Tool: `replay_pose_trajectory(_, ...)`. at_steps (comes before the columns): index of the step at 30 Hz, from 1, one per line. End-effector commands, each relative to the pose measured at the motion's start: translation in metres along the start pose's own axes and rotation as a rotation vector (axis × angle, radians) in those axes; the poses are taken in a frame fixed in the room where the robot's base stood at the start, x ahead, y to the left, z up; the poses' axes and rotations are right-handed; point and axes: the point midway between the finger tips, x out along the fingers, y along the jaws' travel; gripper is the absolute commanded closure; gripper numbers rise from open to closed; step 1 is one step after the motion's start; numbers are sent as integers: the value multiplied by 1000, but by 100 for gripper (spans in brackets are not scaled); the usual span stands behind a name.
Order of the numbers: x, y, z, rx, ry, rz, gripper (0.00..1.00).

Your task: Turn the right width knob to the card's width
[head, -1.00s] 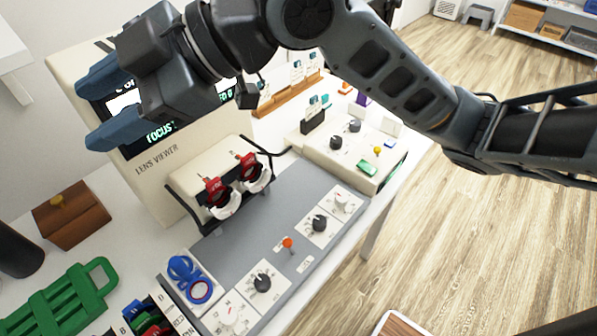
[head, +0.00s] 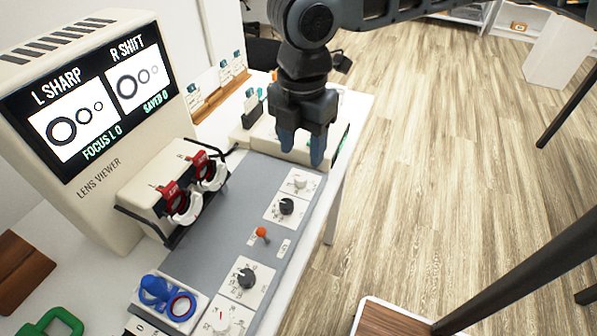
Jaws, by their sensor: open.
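The grey control panel (head: 215,222) has knobs at both ends. At its far right end are a white knob (head: 300,183) and a black knob (head: 286,206). At its near end are another black knob (head: 246,278) and another white knob (head: 221,321). The labels are too small to read, so I cannot tell which is the right width knob. My gripper (head: 302,154) is open and empty, pointing down just beyond the far white knob, apparently above it. I cannot make out the card with the width. The lens viewer (head: 100,195) screen reads L SHARP and R SHIFT.
An orange-topped lever (head: 262,233) stands mid-panel. Two red-and-white lens holders (head: 178,203) stick out from the viewer. A blue piece and a ringed lens (head: 181,306) sit at the near left. Behind my gripper is a cream box (head: 243,136). Open floor lies right.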

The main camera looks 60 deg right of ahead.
Motion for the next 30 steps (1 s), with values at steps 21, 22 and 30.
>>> replay_pose_trajectory(21, 67, 1, -2, -2, 3, 4, 47)
replay_pose_trajectory(22, 66, 1, -2, -2, 3, 4, 47)
replay_pose_trajectory(30, 66, 1, -2, -2, 3, 4, 67)
